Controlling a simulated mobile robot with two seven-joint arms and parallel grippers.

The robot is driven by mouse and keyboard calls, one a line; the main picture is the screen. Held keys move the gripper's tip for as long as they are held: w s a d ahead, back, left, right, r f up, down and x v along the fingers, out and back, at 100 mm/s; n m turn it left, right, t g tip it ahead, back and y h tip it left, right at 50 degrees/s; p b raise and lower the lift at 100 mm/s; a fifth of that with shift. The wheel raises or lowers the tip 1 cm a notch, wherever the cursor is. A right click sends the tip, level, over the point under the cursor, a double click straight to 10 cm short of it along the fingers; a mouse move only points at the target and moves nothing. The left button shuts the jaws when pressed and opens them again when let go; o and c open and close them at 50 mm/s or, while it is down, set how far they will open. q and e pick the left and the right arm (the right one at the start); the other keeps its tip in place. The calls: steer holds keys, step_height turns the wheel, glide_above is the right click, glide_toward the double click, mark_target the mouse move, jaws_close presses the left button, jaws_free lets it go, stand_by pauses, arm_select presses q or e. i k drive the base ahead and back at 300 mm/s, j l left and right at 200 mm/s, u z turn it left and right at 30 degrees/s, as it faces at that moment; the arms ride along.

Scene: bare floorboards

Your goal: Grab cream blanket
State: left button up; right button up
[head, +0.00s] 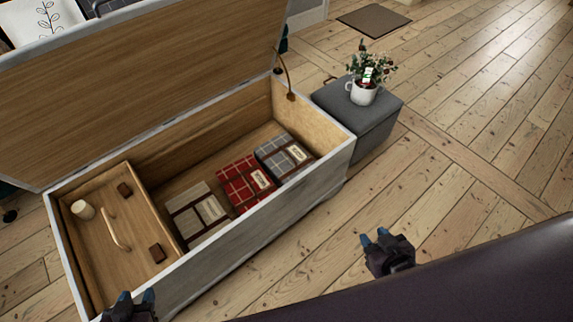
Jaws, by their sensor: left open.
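The cream blanket (187,222), folded with dark bands and a pale label, lies flat on the floor of the open wooden chest (262,232). It is at the left end of a row of folded blankets, beside the chest's inner tray. My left gripper (136,297) is open and empty at the bottom left, over the chest's near left corner and apart from the blanket. My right gripper (375,237) is outside the chest, to the right of its front wall, with nothing visible in it; its finger gap is unclear.
A red plaid blanket (239,180) and a grey plaid blanket (275,152) lie right of the cream one. The wooden tray (90,240) holds small items. The raised lid (130,85) stands behind. A grey box (372,127) bears a potted plant (366,93). Floor at right is clear.

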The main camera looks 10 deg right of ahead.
mark_target(196, 212)
steer(key=i+l+u, duration=0.2)
steer(key=u, duration=0.25)
steer(key=i+l+u, duration=0.15)
steer(key=l+u, duration=0.3)
steer(key=i+l+u, duration=0.15)
steer(key=l+u, duration=0.15)
steer(key=u, duration=0.15)
steer(key=i+j, duration=0.2)
steer(key=j, duration=0.25)
